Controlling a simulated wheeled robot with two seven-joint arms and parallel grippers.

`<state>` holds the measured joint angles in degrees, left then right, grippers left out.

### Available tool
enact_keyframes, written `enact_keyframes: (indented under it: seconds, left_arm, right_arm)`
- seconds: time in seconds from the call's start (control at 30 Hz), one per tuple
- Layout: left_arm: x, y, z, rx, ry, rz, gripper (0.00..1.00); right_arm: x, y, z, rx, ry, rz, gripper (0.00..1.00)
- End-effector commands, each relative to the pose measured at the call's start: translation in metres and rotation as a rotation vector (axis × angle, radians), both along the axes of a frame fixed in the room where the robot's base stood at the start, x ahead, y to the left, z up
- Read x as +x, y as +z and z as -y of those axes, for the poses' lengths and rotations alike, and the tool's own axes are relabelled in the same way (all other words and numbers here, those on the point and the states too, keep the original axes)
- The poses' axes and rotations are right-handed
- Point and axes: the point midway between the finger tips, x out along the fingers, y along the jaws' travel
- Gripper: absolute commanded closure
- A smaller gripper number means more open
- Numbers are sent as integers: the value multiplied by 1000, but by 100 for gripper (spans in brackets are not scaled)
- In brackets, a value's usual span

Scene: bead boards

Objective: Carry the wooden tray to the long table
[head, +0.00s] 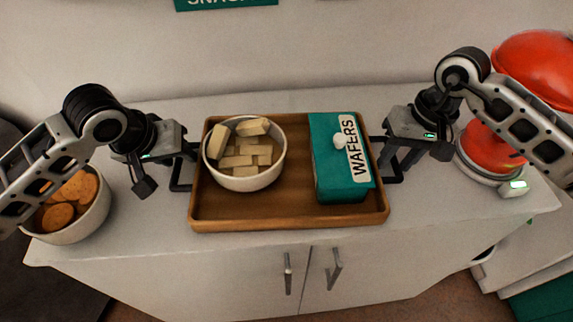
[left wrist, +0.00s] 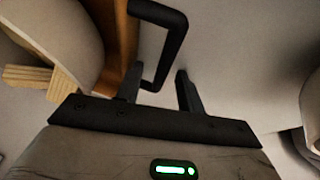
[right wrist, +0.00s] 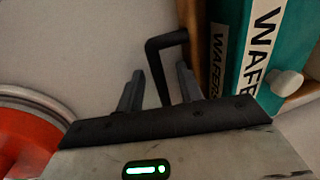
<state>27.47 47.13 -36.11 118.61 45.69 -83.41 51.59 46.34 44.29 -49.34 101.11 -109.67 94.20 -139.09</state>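The wooden tray (head: 290,212) lies flat on a white cabinet top, with a black handle at each end. A white bowl (head: 245,183) of pale wafer blocks and a teal box (head: 328,165) labelled WAFERS stand on it. My left gripper (head: 190,152) is at the left handle (head: 180,187); in the left wrist view the handle (left wrist: 172,45) reaches between its parted fingers. My right gripper (head: 392,160) is at the right handle (head: 400,165); in the right wrist view the handle (right wrist: 155,70) stands between its open fingers, with gaps beside it.
A bowl (head: 75,228) of round biscuits stands at the left end of the cabinet, beneath my left arm. A red, rounded object (head: 490,150) on a pale base stands at the right end, close to my right arm. A wall rises behind. The long table cannot be made out.

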Motion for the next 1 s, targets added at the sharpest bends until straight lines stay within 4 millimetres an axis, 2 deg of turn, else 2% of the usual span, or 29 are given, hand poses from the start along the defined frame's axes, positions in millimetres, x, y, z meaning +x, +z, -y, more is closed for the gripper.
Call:
enact_keyframes:
  seconds: [0.1,0.13,0.23,0.27,0.67,1.0]
  left_arm:
    - [0,0,0,0,0,-1,62]
    - [0,0,0,0,0,-1,68]
    - [0,0,0,0,0,-1,95]
    - [0,0,0,0,0,-1,100]
    - [1,5,0,-2,0,4,100]
    - [1,32,0,-1,1,4,100]
  right_arm:
    - [0,0,0,0,0,0,63]
    - [0,0,0,0,0,0,69]
    - [0,0,0,0,0,0,97]
    - [0,0,0,0,0,0,100]
    - [1,5,0,2,-1,4,100]
    - [1,32,0,2,-1,5,100]
